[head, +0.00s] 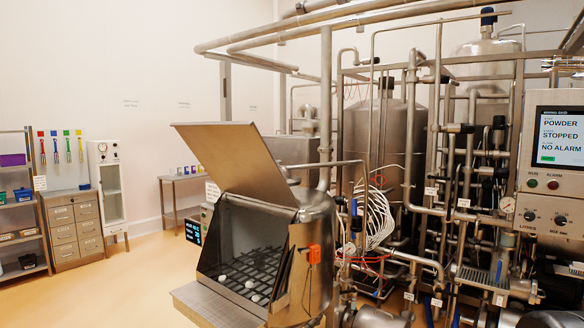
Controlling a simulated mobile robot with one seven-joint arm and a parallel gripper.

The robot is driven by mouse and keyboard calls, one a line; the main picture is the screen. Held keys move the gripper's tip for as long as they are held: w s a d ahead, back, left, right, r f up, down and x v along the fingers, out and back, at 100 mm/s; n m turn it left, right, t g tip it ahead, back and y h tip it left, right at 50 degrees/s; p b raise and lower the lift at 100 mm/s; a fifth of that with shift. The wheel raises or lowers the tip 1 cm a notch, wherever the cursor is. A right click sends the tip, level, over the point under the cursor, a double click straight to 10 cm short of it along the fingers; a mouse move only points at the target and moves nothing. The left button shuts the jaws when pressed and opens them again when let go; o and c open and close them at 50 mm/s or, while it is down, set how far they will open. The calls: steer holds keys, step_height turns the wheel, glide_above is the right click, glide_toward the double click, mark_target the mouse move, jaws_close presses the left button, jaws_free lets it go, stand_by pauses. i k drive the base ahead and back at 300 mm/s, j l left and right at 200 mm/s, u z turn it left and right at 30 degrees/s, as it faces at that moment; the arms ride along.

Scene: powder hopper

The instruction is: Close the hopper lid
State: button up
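The hopper (317,240) is a steel body in the lower middle of the head view. Its lid (236,160) is a flat steel panel, tilted up and open, rising to the left from the top of the hopper. The opening below shows a dark grid (250,274) with a few small white lumps on it. An orange device (314,254) sits on the hopper's right front side. My gripper is not in view.
A steel step (214,303) juts out at the hopper's lower front. Pipes, hoses and tanks (385,130) crowd the right, with a control panel (558,150) reading "POWDER STOPPED NO ALARM". Open floor (120,285) lies left, before drawers (74,232) and shelves.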

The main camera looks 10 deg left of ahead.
mark_target(236, 156)
steer(key=i+l+u, duration=0.15)
steer(key=u, duration=0.3)
steer(key=i+l+u, duration=0.15)
steer(key=u, duration=0.3)
steer(key=i+l+u, duration=0.1)
steer(key=l+u, duration=0.2)
steer(key=u, duration=0.15)
steer(key=i+l+u, duration=0.1)
steer(key=l+u, duration=0.25)
steer(key=l, duration=0.15)
steer(key=l+u, duration=0.35)
steer(key=l, duration=0.2)
steer(key=l+u, duration=0.2)
steer(key=l, duration=0.35)
steer(key=k+l+u, duration=0.15)
steer(key=l, duration=1.1)
steer(key=k+l+u, duration=0.1)
steer(key=l, duration=0.55)
steer(key=k+l, duration=0.1)
steer(key=l, duration=0.6)
steer(key=k+l+u, duration=0.1)
steer(key=l, duration=0.55)
steer(key=i+j+u, duration=0.15)
steer(key=i+j, duration=0.25)
steer(key=i, duration=0.15)
steer(key=i+j+u, duration=0.15)
steer(key=i+j, duration=0.15)
steer(key=i, duration=0.25)
